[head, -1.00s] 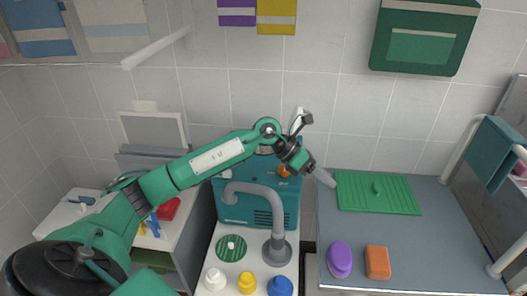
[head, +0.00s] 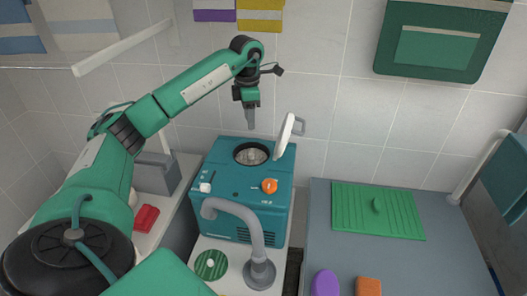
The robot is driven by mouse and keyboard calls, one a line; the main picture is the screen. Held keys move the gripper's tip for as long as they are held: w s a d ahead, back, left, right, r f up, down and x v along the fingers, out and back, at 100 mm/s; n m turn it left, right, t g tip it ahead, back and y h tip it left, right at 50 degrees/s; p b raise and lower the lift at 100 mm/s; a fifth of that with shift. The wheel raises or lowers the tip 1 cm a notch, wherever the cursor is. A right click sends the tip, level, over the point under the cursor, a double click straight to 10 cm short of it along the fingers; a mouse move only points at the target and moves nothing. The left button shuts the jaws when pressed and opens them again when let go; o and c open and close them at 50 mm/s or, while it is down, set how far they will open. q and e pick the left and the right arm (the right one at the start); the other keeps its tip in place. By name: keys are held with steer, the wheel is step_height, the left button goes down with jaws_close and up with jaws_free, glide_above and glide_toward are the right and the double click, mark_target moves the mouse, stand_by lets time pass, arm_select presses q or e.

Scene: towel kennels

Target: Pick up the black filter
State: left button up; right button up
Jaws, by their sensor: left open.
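A teal machine (head: 222,212) stands at the middle with its white round lid (head: 284,135) tilted up at the right of its top. A dark round rim (head: 239,159) with a greyish inside is set in the machine's top opening. I cannot tell whether this dark rim is the black filter, and no other black filter shows clearly. My left gripper (head: 251,126) points down above the opening, apart from it and empty. It is open, though its fingers look close together from here. My right gripper is not in view.
A grey curved tap (head: 252,235) rises in front of the machine. An orange knob (head: 269,186) is on the machine. A ridged green board (head: 400,221) lies on the grey worktop (head: 325,225) at right. A red block (head: 146,218) is at left.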

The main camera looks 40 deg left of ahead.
arm_select(q)
glide_above(251, 154)
step_height(251, 154, down, 8)
steer(key=shift+w+a+r, duration=0.1)
steer(key=shift+a+r, duration=0.05)
steer(key=shift+f+p, duration=0.3)
steer(key=shift+f, duration=0.2)
steer(key=shift+f+p, duration=0.4)
steer(key=shift+f, duration=1.95)
jaws_close()
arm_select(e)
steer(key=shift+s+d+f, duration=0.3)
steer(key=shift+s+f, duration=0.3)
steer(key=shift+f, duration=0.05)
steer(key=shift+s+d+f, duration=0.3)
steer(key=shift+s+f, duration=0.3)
